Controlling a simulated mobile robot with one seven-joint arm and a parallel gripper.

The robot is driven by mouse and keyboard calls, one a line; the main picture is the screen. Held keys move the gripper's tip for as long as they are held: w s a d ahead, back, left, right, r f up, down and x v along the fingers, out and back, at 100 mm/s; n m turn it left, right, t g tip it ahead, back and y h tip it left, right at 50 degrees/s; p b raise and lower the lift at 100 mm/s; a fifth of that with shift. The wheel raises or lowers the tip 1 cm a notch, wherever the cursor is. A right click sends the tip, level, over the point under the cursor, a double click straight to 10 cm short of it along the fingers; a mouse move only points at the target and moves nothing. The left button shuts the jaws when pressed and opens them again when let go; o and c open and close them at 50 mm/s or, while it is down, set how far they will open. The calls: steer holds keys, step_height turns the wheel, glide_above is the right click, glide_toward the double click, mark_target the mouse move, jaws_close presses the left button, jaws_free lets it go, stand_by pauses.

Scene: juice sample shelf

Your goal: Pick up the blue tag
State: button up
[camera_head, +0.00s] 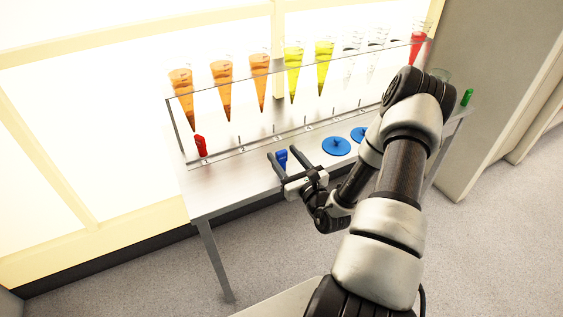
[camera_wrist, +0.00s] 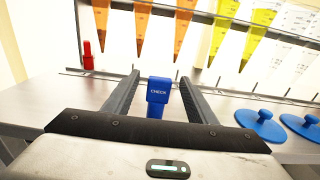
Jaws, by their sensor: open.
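The blue tag (camera_wrist: 158,92) stands upright on the bench and reads "CHECK" in the wrist view. It also shows in the head view (camera_head: 282,158), small and partly behind my gripper. My gripper (camera_wrist: 158,78) is open, with one finger on each side of the tag. A gap shows between the tag and each finger, so neither seems to touch it. In the head view my gripper (camera_head: 278,155) is low over the front part of the bench.
A rack (camera_head: 171,122) holds several cone-shaped vessels of orange, yellow, clear and red liquid behind the tag. A red tag (camera_head: 201,146) stands at the left. Blue discs with knobs (camera_head: 336,146) lie right of my gripper. A green item (camera_head: 467,97) stands at the far right. The bench's front left (camera_head: 215,195) is clear.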

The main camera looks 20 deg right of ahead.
steer(key=shift+w, duration=1.1)
steer(key=c, duration=1.1)
steer(key=shift+c, duration=0.2)
